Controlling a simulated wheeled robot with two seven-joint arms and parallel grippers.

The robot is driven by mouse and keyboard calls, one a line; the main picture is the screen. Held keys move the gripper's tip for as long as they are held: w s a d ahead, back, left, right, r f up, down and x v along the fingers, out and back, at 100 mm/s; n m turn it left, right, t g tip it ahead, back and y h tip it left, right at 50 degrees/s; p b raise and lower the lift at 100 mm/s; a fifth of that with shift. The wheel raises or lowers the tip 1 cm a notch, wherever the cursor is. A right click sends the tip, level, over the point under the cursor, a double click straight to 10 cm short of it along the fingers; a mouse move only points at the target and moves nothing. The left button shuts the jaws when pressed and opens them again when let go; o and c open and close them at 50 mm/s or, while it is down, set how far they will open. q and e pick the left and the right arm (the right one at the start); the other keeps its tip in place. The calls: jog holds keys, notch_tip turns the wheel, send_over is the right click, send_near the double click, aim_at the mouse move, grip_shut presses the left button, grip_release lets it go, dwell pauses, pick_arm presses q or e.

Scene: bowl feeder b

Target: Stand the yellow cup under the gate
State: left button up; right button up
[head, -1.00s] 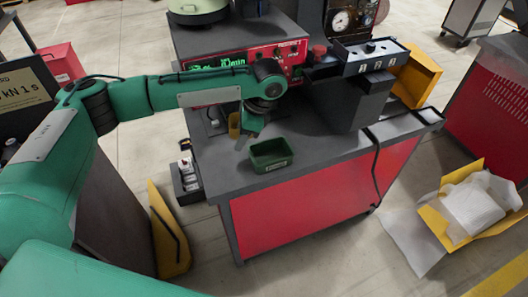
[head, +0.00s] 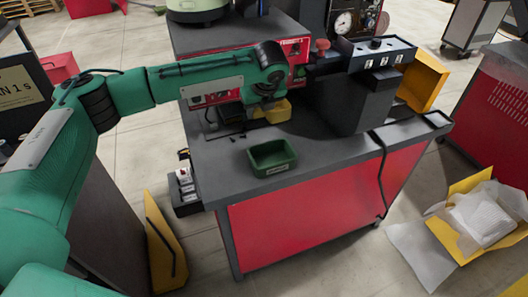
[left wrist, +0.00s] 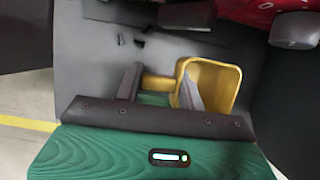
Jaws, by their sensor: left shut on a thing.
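The yellow cup (head: 279,112) is at the back left of the grey worktop, partly hidden by my left arm in the head view. In the left wrist view the cup (left wrist: 222,75) shows its open, squarish mouth, with a yellow bar at its left side. My left gripper (left wrist: 160,88) is shut on the cup, with the bar between its fingers; the right finger overlaps the cup's mouth. I cannot tell whether the cup touches the worktop. I cannot make out the gate for certain. My right gripper is out of view.
A small green bin (head: 273,158) stands on the worktop (head: 225,180) in front of the cup. A dark box (head: 362,100) under a control panel (head: 377,52) stands to the right. A red-fronted machine (head: 215,98) is behind my arm. The worktop's front left is clear.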

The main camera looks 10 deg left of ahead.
pick_arm(q)
notch_tip(320, 180, down, 10)
dwell(0.5)
jog(key=o, duration=1.1)
